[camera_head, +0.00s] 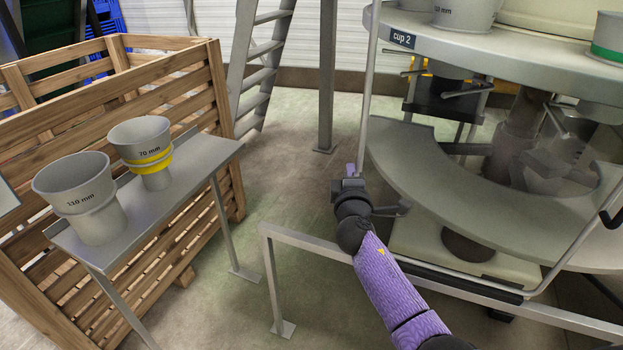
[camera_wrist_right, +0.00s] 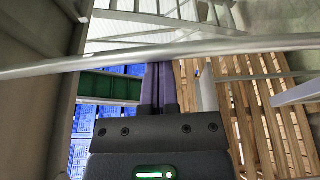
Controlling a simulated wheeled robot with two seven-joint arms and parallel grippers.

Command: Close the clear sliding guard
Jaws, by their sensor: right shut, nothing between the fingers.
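The clear guard shows as a thin light metal frame (camera_head: 367,95) in front of the round machine. Its upright bar runs down at the left, and its lower edge runs right behind my forearm. The clear pane itself is hard to make out. My right gripper (camera_head: 350,171) is at the lower left end of the upright bar, with purple fingers pointing away. In the right wrist view, the fingers (camera_wrist_right: 158,84) are shut and empty, and a light metal bar (camera_wrist_right: 230,47) crosses just beyond them. I cannot tell whether they touch. My left gripper is out of view.
The round machine table (camera_head: 490,45) carries cups, with a label "cup 2". A curved grey tray (camera_head: 440,185) lies below. A low metal rail (camera_head: 300,237) runs under my right arm. A stand (camera_head: 145,200) with two cups and a wooden crate (camera_head: 225,130) are left. The floor between is clear.

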